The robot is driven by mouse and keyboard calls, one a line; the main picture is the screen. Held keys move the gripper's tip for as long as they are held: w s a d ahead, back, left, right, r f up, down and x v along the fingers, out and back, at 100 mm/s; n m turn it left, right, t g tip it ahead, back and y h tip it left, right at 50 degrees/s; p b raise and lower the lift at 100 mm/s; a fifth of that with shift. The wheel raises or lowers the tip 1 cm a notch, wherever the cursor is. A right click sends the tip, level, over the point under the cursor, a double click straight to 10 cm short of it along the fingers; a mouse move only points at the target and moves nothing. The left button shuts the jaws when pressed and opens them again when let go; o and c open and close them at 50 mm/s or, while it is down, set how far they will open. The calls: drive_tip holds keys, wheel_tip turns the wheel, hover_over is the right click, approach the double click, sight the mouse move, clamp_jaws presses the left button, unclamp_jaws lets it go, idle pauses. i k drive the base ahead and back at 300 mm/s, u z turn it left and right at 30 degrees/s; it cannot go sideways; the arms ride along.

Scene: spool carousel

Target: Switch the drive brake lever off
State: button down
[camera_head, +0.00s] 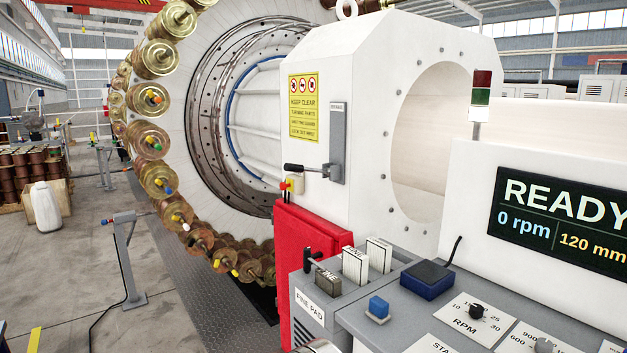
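The brake lever (307,169) is on the white machine housing (350,60). It lies about level near the bottom of a tall grey plate (338,130), with its dark grip pointing left. The small label at the plate's top looks like "BRAKE" but is hard to read. No on or off marks are readable. My gripper is not in view. A grey rounded part is cut off at the bottom edge, and I cannot tell what it is.
A red and yellow switch (291,186) sits just below the lever's grip, above a red cabinet (305,235). A screen (565,222) reads READY, 0 rpm. The spool carousel (215,110) stands left.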

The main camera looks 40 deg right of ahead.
sight(290, 167)
drive_tip(key=i, duration=1)
